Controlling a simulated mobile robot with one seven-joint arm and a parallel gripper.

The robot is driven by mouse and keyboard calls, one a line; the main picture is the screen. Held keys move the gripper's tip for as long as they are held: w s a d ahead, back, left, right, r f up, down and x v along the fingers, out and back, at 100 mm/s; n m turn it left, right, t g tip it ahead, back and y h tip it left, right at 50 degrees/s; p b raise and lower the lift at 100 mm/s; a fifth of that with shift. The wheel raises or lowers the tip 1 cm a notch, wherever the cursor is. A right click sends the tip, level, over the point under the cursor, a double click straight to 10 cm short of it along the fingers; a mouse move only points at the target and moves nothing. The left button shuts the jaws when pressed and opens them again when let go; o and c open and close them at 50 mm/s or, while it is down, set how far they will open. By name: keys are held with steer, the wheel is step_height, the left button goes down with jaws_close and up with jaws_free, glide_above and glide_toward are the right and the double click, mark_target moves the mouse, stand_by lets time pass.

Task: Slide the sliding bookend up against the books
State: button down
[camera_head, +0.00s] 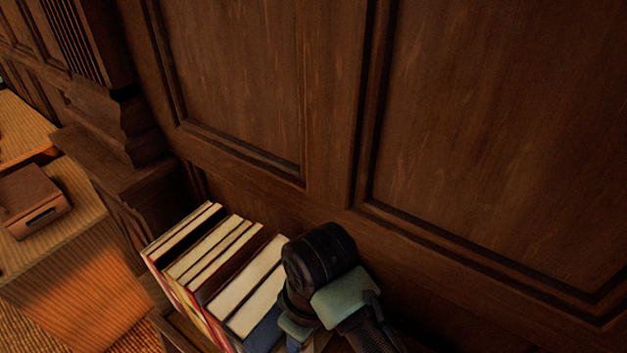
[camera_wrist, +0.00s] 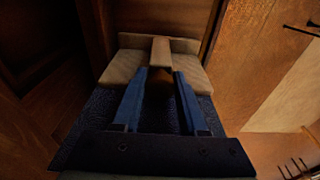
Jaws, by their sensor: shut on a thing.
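A row of several books (camera_head: 215,268) stands upright by the panelled wall in the head view, page edges facing up. The end book on the right has a blue cover (camera_head: 264,334). In the wrist view, my gripper (camera_wrist: 162,73) has its two blue fingers closed around the middle ridge of a pale tan block, which I take for the sliding bookend (camera_wrist: 190,72). In the head view my arm comes down at the right end of the books and hides most of the bookend. Whether the bookend touches the end book cannot be told.
Dark wood wall panels (camera_head: 470,130) rise close behind the books and my arm. A carved wooden pilaster (camera_head: 115,130) stands to the left. Further left, a brown box (camera_head: 33,198) rests on a lower slatted wooden surface (camera_head: 75,190).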

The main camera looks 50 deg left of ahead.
steer(key=shift+s+a, duration=0.1)
steer(key=shift+a, duration=0.2)
steer(key=shift+s+a+r+p, duration=0.1)
steer(key=shift+s+a+p, duration=0.1)
steer(key=shift+a, duration=0.35)
steer(key=shift+s+a+p, duration=0.2)
steer(key=shift+a, duration=0.3)
steer(key=shift+c, duration=2.2)
jaws_free()
steer(key=shift+w, duration=0.1)
steer(key=shift+d, duration=0.1)
